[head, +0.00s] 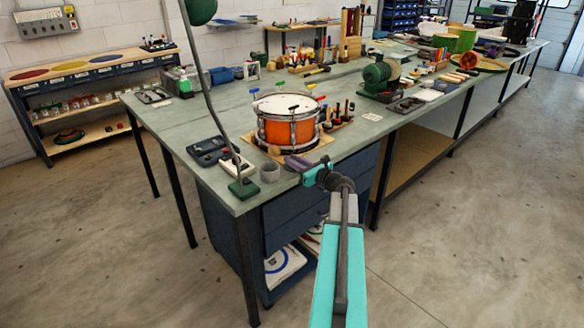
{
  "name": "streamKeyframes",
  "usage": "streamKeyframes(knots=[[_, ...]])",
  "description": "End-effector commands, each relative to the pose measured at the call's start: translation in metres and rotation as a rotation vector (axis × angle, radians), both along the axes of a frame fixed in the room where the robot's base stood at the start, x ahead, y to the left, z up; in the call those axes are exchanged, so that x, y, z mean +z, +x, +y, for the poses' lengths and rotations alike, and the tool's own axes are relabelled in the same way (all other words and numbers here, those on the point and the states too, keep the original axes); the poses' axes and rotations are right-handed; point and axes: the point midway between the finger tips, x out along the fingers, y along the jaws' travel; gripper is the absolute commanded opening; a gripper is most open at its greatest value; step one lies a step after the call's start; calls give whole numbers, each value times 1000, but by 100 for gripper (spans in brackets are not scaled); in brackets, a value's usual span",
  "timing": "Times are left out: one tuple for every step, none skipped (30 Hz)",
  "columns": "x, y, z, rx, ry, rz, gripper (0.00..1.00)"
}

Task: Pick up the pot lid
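I cannot make out a pot lid for certain in the head view. My gripper (311,167) is at the bench's front edge, in front of the orange drum. Its fingers are small and seen from behind, partly hidden by my wrist, so I cannot tell if they are open or hold anything.
The orange drum (288,129) sits on a wooden board with several small tools to its right. A green-based lamp (243,187) and a dark case (208,150) stand to the left. A green machine (377,76) is farther back. Floor (450,210) at right is clear.

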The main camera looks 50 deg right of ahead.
Motion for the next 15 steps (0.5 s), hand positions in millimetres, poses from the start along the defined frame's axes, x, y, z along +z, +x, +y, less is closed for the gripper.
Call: streamKeyframes(knots=[[0,0,0,0,0,0,0],[0,0,0,0,0,0,0],[0,0,0,0,0,0,0],[0,0,0,0,0,0,0],[0,0,0,0,0,0,0],[0,0,0,-1,0,0,0],[0,0,0,-1,0,0,0],[0,0,0,-1,0,0,0],[0,0,0,-1,0,0,0],[1,0,0,-1,0,0,0],[1,0,0,-1,0,0,0],[2,0,0,-1,-1,0,0],[3,0,0,-1,-1,0,0],[5,0,0,-1,-2,0,0],[7,0,0,-1,-2,0,0]])
